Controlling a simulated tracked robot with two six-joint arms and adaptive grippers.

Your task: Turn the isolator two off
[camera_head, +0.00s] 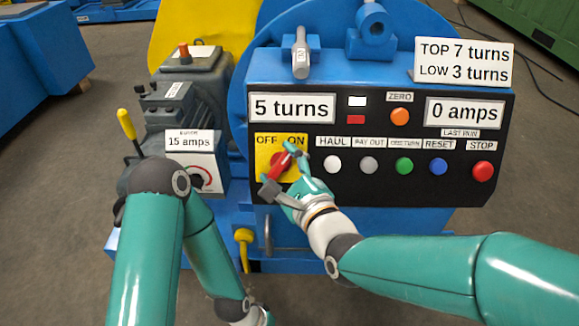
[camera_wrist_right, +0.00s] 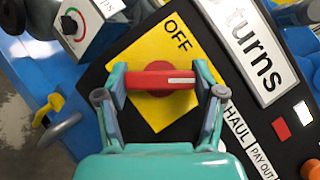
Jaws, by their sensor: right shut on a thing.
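The isolator is a red rotary handle (camera_head: 279,166) on a yellow plate (camera_head: 262,151) marked OFF and ON, at the left of the black control panel. In the right wrist view the red handle (camera_wrist_right: 150,80) lies between the fingers of my right gripper (camera_wrist_right: 161,82), which is shut on it. A white line on the handle points to the picture's right, away from the OFF label (camera_wrist_right: 177,40). The ON label is hidden there but shows in the head view. My right gripper (camera_head: 279,170) covers part of the handle in the head view. My left gripper is out of view.
Buttons in several colours, including a white HAUL button (camera_head: 332,163) and a red STOP button (camera_head: 482,171), lie right of the isolator. A grey box (camera_head: 192,160) reading 15 amps, with a dial, stands left. A yellow-handled lever (camera_head: 127,124) rises beyond it.

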